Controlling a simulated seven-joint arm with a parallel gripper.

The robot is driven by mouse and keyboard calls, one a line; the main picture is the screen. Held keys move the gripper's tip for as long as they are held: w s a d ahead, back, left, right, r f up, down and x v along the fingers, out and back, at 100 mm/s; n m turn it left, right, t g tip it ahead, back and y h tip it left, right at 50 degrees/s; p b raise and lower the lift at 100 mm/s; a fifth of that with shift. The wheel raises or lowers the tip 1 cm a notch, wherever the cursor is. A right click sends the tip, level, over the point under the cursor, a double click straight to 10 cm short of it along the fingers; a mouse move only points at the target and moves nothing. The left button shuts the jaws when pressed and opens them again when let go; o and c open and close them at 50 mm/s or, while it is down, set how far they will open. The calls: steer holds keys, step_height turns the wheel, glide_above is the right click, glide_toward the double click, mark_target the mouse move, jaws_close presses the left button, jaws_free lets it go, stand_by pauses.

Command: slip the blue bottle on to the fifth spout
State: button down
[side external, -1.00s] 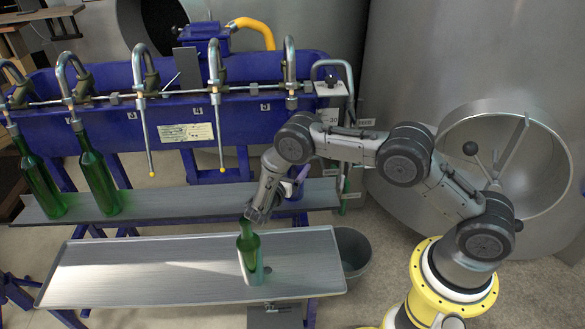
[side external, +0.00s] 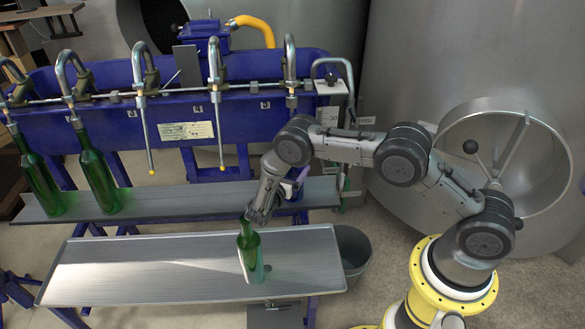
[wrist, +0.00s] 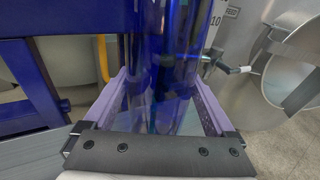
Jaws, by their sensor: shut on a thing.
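My gripper (side external: 290,187) is behind the front tray, below the fifth spout (side external: 290,72), and its purple fingers are partly hidden by my arm. In the wrist view my gripper (wrist: 162,92) is shut on the blue bottle (wrist: 168,60), one finger on each side of the glass. The bottle is close to upright there, and its mouth is out of view. In the side view only a small blue patch of the bottle (side external: 297,192) shows. My arm hides the fifth spout's lower tube, so I cannot tell whether the bottle's mouth is around it.
Two green bottles (side external: 98,178) (side external: 38,180) hang at the left spouts over the rear shelf (side external: 180,208). Two spout tubes between (side external: 147,135) (side external: 219,130) are bare. A green bottle (side external: 249,255) stands on the front tray (side external: 120,280), close below my wrist. A grey bucket (side external: 355,252) is right.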

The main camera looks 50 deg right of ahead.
steer(key=shift+f, duration=0.3)
